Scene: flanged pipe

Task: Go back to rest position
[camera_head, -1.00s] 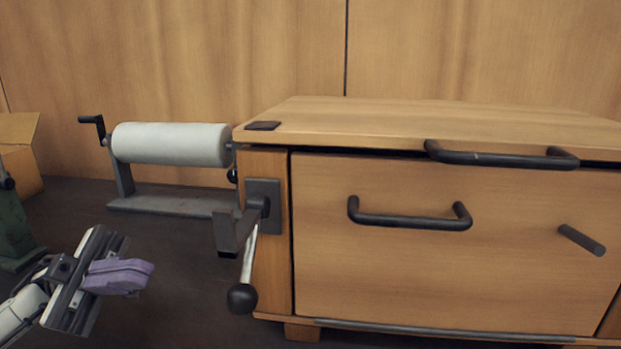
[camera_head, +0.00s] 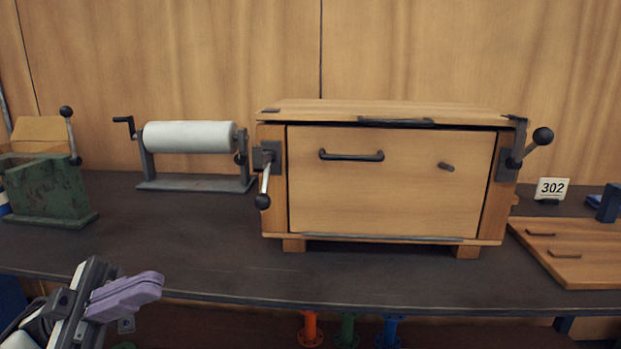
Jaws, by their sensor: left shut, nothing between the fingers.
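My left gripper (camera_head: 150,288) is at the lower left of the head view, in front of the dark workbench's front edge. Its purple fingers are together with nothing between them. It is apart from everything on the bench. My right gripper does not show. Below the bench edge are flanged pipe ends: an orange one (camera_head: 311,330), a green one (camera_head: 346,331) and a blue one (camera_head: 390,331). Their lower parts are cut off by the frame.
The dark bench (camera_head: 200,255) holds a wooden box (camera_head: 390,190) with a front handle and side levers. A white roll (camera_head: 190,137) on a stand, a green device (camera_head: 48,190), a "302" sign (camera_head: 551,189) and a wooden board (camera_head: 570,255) are also there. The bench front is clear.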

